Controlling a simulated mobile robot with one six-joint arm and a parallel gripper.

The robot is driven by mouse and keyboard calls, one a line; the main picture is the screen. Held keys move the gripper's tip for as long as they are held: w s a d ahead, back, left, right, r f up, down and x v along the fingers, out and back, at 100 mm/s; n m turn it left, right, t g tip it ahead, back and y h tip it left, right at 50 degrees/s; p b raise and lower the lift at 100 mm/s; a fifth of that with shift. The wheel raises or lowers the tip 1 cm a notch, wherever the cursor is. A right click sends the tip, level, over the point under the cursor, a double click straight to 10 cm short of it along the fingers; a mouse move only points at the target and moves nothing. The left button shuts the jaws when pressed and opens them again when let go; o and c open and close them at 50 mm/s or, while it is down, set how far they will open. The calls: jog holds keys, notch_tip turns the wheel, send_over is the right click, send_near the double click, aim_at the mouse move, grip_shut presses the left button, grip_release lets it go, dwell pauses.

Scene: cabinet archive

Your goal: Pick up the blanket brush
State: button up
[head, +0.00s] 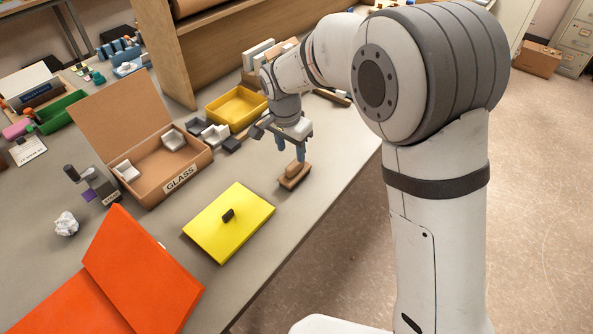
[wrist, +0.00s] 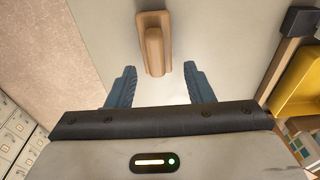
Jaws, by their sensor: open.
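The blanket brush (head: 294,175) is a small brown wooden block with a raised grip, lying on the grey table near its right edge. In the wrist view the brush (wrist: 154,42) is upper centre, its long grip pointing toward my gripper. My gripper (head: 290,148) is above the brush in the head view. In the wrist view my gripper (wrist: 158,85) has its two blue fingers spread apart, with the near end of the brush's grip between their tips in the picture. It is open and empty. I cannot tell the exact height gap.
A yellow lid (head: 230,222) with a black knob lies left of the brush. A yellow tray (head: 236,107), an open GLASS box (head: 160,165) and an orange folder (head: 140,275) are on the table. The table edge drops to the floor on the right.

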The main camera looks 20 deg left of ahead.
aim_at(295, 163)
jog(key=f, duration=0.2)
jog(key=f+p, duration=0.1)
jog(key=f, duration=0.1)
jog(key=d+f, duration=0.1)
jog(key=f, duration=0.1)
jog(key=shift+w+f, duration=0.1)
jog(key=shift+w, duration=0.2)
jog(key=c, duration=0.7)
notch_tip(295, 163, up, 10)
jog(key=shift+r+b, duration=0.1)
jog(key=shift+b, duration=0.4)
grip_shut()
